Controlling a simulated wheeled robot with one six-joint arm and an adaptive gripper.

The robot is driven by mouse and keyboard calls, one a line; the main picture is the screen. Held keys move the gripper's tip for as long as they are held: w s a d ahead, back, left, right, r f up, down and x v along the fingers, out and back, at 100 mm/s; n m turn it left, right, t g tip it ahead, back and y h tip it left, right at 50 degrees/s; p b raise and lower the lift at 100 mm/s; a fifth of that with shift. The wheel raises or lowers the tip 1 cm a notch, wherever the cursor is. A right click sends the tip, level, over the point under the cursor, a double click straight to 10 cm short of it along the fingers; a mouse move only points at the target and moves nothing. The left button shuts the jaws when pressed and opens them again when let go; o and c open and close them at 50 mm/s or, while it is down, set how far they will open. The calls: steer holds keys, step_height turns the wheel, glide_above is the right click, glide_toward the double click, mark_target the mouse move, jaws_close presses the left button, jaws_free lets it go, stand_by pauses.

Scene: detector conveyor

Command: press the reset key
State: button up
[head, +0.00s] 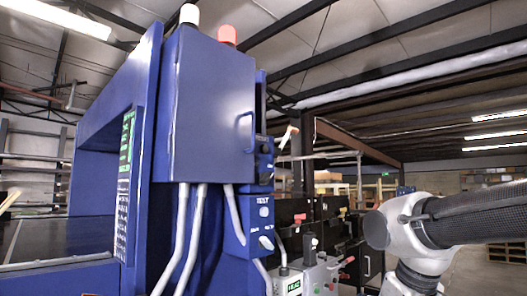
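A tall blue detector housing (212,110) fills the left and middle of the head view. On its right side is a narrow blue control box (262,200) labelled TEST, with a small pale round button (264,211) and a grey lever-like part (266,242) below. Above it is a dark panel (265,146) with small controls, seen at a steep angle. No key marked reset can be read, so I cannot tell which one it is. My arm shows at the right, apart from these controls. My gripper is not in view.
A conveyor belt (45,238) runs through the blue arch at left. Grey conduits (188,240) hang below the housing. A grey box (310,277) with levers and knobs and dark cabinets (325,212) stand between the housing and my arm. White and red lamps (227,34) top the housing.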

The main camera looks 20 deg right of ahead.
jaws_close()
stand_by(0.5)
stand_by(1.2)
